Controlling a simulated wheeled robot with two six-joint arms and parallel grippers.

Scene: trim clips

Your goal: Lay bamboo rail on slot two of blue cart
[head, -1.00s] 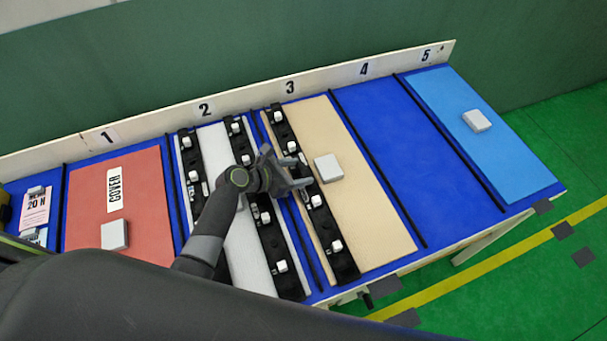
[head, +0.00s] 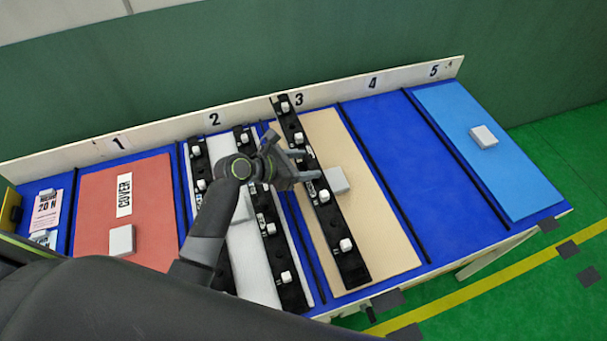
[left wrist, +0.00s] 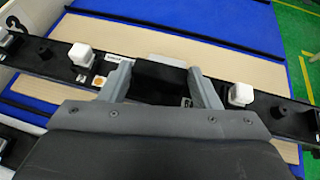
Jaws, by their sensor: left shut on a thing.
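The blue cart (head: 400,150) has numbered slots 1 to 5. A long black rail with white clips (head: 345,262) slants above the beige, bamboo-coloured panel (head: 385,235) in slot three. Its far end overlaps the back board. My left gripper (head: 298,163) is shut on this rail near its middle. In the left wrist view the fingers (left wrist: 162,82) straddle the rail (left wrist: 275,103), between two white clips. Slot two holds a white panel (head: 262,285) with two similar black rails, one on each side, partly hidden by my arm. My right gripper is not in view.
Slot one holds a red cover panel (head: 155,220) with a white block. Slot four (head: 400,135) is bare blue. Slot five holds a light blue panel (head: 490,175). A back board (head: 170,130) carries the numbers. Thin black dividers separate the slots.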

